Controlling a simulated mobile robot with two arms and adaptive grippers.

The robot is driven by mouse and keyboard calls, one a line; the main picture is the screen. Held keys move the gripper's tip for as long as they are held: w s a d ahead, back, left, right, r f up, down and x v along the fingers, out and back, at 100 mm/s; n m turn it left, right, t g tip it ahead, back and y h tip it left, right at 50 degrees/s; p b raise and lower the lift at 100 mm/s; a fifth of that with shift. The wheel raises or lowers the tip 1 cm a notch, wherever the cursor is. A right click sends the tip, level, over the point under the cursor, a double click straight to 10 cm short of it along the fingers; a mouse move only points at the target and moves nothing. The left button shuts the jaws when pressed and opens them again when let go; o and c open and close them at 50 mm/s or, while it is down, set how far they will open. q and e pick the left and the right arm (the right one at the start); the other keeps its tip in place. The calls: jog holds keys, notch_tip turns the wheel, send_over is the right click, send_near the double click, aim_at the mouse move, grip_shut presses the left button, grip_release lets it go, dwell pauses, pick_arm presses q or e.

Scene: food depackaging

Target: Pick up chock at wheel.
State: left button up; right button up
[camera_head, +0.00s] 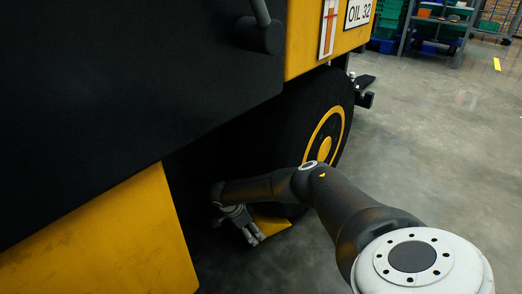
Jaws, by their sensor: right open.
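The yellow chock (271,226) lies on the floor at the foot of the wheel (326,137), a black tyre with a yellow ring on its rim. The right arm reaches from the lower right to the near side of the wheel. My right gripper (254,236) is open at the left side of the chock. I cannot tell whether its fingers touch the chock, and part of the chock is hidden behind the gripper. My left gripper is not in this view.
A large black and yellow vehicle (90,240) fills the left side and overhangs the wheel. The concrete floor (440,150) is clear on the right. A shelf rack (440,22) with coloured bins stands at the back right.

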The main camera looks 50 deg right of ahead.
jog(key=shift+c, duration=0.3)
jog(key=shift+d+r, duration=0.1)
jog(key=shift+r, duration=0.05)
jog(key=c, duration=1.4)
